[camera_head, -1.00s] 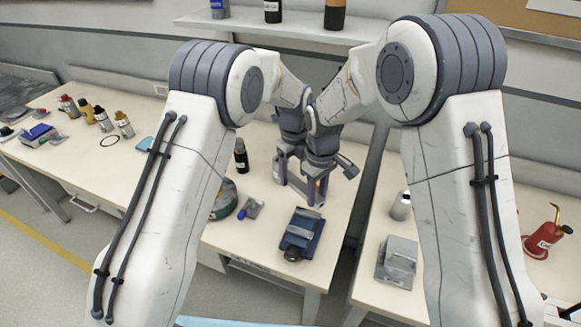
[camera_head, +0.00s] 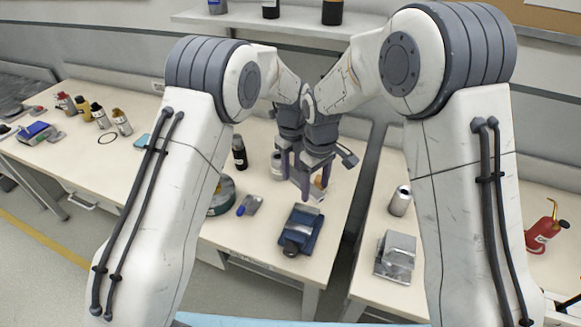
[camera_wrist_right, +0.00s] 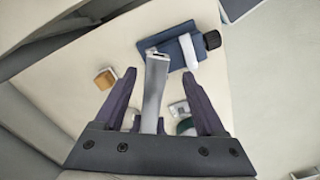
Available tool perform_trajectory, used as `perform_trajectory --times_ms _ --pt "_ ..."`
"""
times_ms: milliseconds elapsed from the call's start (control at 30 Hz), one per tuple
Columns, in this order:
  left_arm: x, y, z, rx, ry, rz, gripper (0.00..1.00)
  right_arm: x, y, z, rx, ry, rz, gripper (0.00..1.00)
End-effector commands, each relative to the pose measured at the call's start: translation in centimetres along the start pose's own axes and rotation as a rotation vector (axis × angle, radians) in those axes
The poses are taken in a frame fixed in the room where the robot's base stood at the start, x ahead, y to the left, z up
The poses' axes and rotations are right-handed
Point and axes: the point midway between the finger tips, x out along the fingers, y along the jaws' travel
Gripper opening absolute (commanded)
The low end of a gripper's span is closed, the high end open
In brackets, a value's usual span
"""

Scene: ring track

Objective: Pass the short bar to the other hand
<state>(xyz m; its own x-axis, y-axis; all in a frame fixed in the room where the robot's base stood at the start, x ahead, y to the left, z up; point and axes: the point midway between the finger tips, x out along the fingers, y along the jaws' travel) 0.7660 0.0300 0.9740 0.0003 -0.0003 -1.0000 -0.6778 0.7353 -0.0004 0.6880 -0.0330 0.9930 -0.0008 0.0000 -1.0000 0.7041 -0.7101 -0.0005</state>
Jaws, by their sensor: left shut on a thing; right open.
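The short bar (camera_wrist_right: 155,85) is a pale grey metal bar in the right wrist view, standing lengthwise between the fingers of my right gripper (camera_wrist_right: 158,75). Those dark purple fingers are open, with gaps on both sides of the bar. In the head view my right gripper (camera_head: 314,185) hangs over the middle table, close beside my left gripper (camera_head: 284,165). The left gripper is shut on the bar, but its grip is mostly hidden behind the right hand. The bar cannot be made out clearly in the head view.
Below the grippers, the table (camera_head: 262,262) holds a blue device (camera_head: 301,230), a black bottle (camera_head: 239,153), a small blue-and-grey item (camera_head: 248,206) and a brown block (camera_wrist_right: 105,78). A gap separates it from the right table, with a metal can (camera_head: 400,201) and grey box (camera_head: 396,256).

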Motion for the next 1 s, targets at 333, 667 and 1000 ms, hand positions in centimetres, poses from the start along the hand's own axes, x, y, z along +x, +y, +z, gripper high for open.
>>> perform_trajectory --times_ms 333,667,1000 --pt "0.0 0.0 0.0 0.000 0.000 0.000 0.00 -7.4 0.1 -0.2 0.000 0.005 0.002 0.73" --pt "0.0 0.0 0.0 0.000 0.000 0.000 0.00 -10.6 -0.7 0.3 0.001 0.004 -0.001 0.73" --pt "0.0 0.0 0.0 0.000 0.000 0.000 0.00 -11.9 -11.3 9.1 0.063 0.040 -0.032 0.73"
